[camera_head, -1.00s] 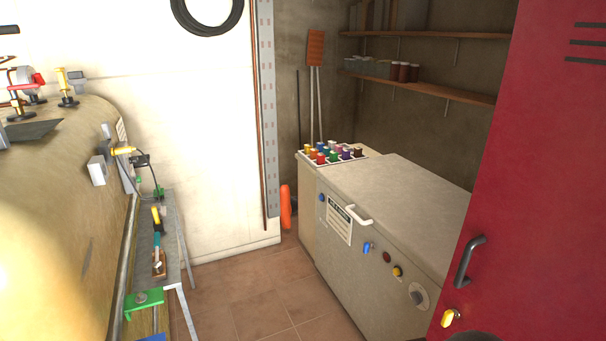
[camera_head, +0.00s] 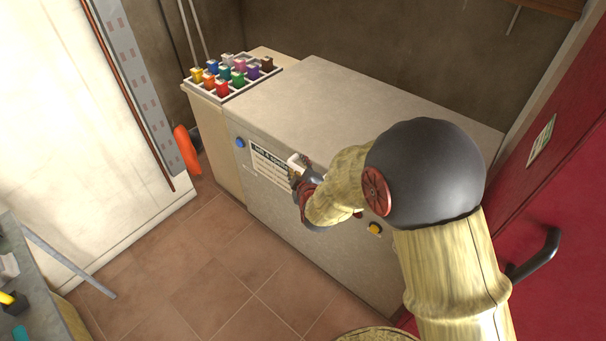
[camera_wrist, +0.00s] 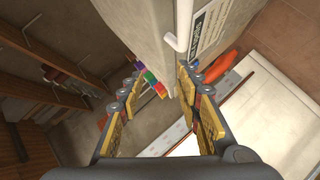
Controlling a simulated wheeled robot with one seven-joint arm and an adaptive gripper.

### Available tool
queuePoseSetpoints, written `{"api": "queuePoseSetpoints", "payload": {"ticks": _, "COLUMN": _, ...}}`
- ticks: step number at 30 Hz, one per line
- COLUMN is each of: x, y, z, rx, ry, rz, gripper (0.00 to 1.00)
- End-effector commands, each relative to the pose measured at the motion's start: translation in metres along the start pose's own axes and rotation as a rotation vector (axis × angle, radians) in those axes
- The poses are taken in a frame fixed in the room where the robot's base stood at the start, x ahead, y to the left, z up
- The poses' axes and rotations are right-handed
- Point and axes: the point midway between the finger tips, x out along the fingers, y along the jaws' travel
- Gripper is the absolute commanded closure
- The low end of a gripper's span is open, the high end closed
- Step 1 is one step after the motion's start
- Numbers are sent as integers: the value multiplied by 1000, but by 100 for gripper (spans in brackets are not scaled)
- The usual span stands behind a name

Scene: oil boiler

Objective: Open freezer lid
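The freezer (camera_head: 330,110) is a grey-beige chest with a flat lid, which looks shut, and a white handle (camera_head: 296,162) at its front edge. In the head view my gripper (camera_head: 299,186) is at the front edge by the handle and partly hides it. In the wrist view my gripper (camera_wrist: 163,80) is open, with its yellow-padded fingers apart and nothing seen between their pads. The white handle (camera_wrist: 176,42) shows beyond the fingertips, beside the freezer's edge (camera_wrist: 150,30). Contact with the handle cannot be made out.
A rack of coloured blocks (camera_head: 232,78) stands by the freezer's left end. A red door (camera_head: 560,190) with a dark handle is close on the right. An orange object (camera_head: 187,150) stands by the left wall. A bench (camera_head: 30,285) is at lower left. Tiled floor (camera_head: 190,260) before the freezer is clear.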

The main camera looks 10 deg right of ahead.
Motion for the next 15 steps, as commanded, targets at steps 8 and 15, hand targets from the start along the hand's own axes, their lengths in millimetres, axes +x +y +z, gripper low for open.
{"api": "queuePoseSetpoints", "payload": {"ticks": 8, "x": 22, "y": -57, "z": 52, "rx": -325, "ry": 7, "rz": 202, "gripper": 66}}
{"api": "queuePoseSetpoints", "payload": {"ticks": 15, "x": 24, "y": -66, "z": 64, "rx": -413, "ry": 3, "rz": 265, "gripper": 66}}
